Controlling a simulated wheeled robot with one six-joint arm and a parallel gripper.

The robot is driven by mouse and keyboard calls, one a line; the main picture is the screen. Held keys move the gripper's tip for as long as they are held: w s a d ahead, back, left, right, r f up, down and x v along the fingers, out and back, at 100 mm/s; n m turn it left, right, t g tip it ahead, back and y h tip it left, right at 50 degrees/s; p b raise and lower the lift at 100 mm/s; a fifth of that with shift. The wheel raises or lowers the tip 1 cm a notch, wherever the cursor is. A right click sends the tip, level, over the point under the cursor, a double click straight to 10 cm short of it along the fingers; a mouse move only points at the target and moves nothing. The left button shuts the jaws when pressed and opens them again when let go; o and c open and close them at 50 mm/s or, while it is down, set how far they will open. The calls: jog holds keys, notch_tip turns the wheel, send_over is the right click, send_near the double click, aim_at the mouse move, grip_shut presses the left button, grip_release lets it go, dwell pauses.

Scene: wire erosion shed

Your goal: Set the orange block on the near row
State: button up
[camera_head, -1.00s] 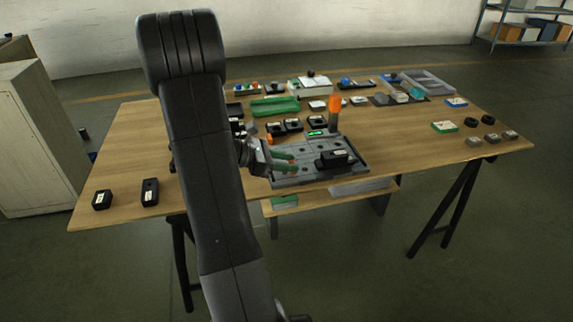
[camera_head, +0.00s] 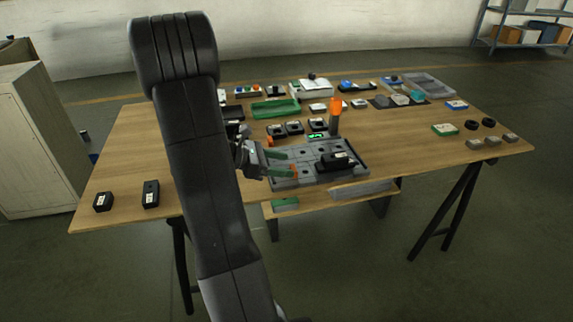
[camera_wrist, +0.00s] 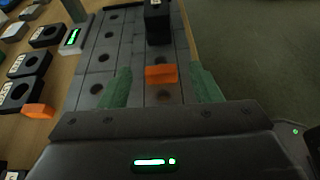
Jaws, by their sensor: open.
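The orange block (camera_wrist: 161,74) lies on the grey holed plate (camera_wrist: 88,75), in the row at the plate's right side in the wrist view. That is the near side in the head view, where the block (camera_head: 294,172) shows small by the fingertips. My gripper (camera_wrist: 158,88) is open, its green fingers on either side of the block with a gap at each side. In the head view my gripper (camera_head: 286,164) is low over the plate's left end. A black block (camera_head: 335,160) stands on the same row, farther along; it also shows in the wrist view (camera_wrist: 157,25).
A second orange piece (camera_wrist: 40,110) lies on the table beside several black holed blocks (camera_wrist: 30,63). A post with an orange top (camera_head: 335,105) stands behind the plate. Past the plate's near edge is open floor (camera_wrist: 255,60). The table's left part (camera_head: 130,150) is mostly clear.

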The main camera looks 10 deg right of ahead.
jog(key=p+v, duration=0.1)
jog(key=v, duration=0.9)
jog(key=shift+a, duration=0.1)
